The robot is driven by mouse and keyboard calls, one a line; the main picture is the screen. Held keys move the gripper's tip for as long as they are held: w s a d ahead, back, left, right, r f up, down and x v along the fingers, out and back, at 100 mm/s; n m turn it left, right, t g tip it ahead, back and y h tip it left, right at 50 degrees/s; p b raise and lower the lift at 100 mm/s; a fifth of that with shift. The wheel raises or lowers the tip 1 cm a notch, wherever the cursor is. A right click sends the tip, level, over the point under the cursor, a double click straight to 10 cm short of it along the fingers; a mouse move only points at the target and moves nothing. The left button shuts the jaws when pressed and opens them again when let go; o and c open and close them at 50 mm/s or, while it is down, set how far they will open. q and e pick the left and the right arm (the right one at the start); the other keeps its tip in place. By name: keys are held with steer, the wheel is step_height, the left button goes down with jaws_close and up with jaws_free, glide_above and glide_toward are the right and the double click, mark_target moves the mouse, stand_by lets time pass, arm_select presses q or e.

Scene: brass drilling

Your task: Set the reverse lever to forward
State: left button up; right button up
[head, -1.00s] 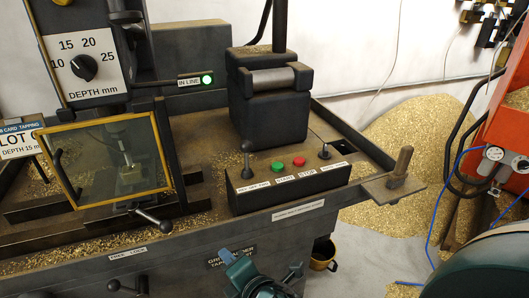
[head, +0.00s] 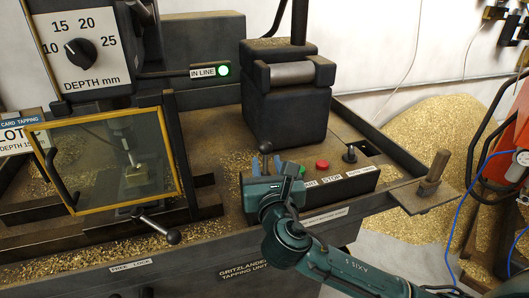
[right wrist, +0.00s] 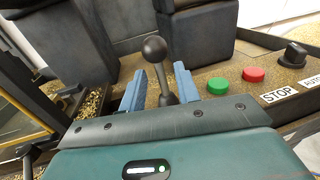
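The reverse lever (head: 266,147) is a dark stick with a ball knob at the left end of the black control box. It stands close to upright in the head view, with its lower part hidden by my gripper. It also shows in the right wrist view (right wrist: 157,65), leaning a little left there. My right gripper (head: 266,164) is at the lever. In the right wrist view its two blue fingers (right wrist: 160,87) are apart, one on each side of the stick, with gaps between. The knob stands above the fingertips. My left gripper is not in view.
A green button (right wrist: 218,86), a red button (head: 322,165) and a black knob (head: 350,154) sit right of the lever. A big dark block (head: 287,105) stands behind. A yellow-framed guard (head: 180,165) and a ball-ended handle (head: 173,237) are at left.

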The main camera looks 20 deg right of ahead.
mark_target(266, 159)
steer(key=w, duration=0.5)
steer(key=shift+d, duration=0.4)
jaws_close()
